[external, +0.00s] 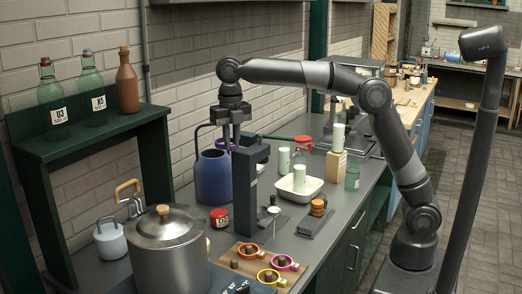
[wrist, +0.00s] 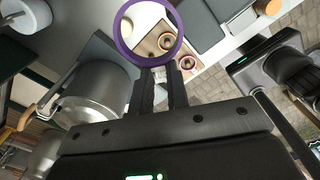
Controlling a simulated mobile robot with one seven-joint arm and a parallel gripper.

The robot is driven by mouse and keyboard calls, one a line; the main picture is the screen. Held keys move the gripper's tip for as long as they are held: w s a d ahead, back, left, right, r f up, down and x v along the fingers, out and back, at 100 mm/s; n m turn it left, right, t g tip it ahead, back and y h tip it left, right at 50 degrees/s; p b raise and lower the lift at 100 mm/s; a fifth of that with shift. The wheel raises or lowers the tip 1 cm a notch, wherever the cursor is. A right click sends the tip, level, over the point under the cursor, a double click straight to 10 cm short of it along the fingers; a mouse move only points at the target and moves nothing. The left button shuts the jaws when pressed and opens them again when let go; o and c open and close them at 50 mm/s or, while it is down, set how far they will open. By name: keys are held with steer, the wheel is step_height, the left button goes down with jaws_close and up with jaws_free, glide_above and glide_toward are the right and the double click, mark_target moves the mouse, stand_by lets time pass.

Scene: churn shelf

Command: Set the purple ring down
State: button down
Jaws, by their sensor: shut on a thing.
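The purple ring (wrist: 121,38) is at my fingertips in the wrist view, with its open hole showing the scene below. My gripper (wrist: 160,75) is shut on the ring's near edge. A wooden board (external: 240,278) with short pegs lies on the counter, lower and nearer the camera. An orange ring (external: 240,250), a pink ring (external: 295,265) and a yellow ring (external: 260,277) lie around its pegs.
A dark post (external: 244,190) stands beside my gripper, with a blue jug (external: 212,178) behind. A large steel pot (external: 167,255) stands left of the board.

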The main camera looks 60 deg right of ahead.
steer(key=w+d+r+m, duration=0.1)
steer(key=w+d+m, duration=0.3)
steer(key=d, duration=0.6)
steer(key=w+d+r+m, duration=0.1)
steer(key=w+d+m, duration=0.3)
steer(key=d, duration=0.6)
steer(key=w+d+r+m, duration=0.1)
steer(key=w+d+m, duration=0.35)
steer(key=d, duration=0.45)
steer(key=d+f+m, duration=0.1)
steer(key=f+m, duration=0.4)
steer(key=f, duration=0.4)
steer(key=d+f+m, duration=0.2)
steer(key=f+m, duration=0.4)
steer(key=f, duration=0.4)
steer(key=d+f+m, duration=0.2)
steer(key=f+m, duration=0.4)
steer(key=f, duration=0.4)
steer(key=shift+w+f+m, duration=0.1)
steer(key=shift+w+m, duration=0.15)
steer(key=shift+w, duration=0.15)
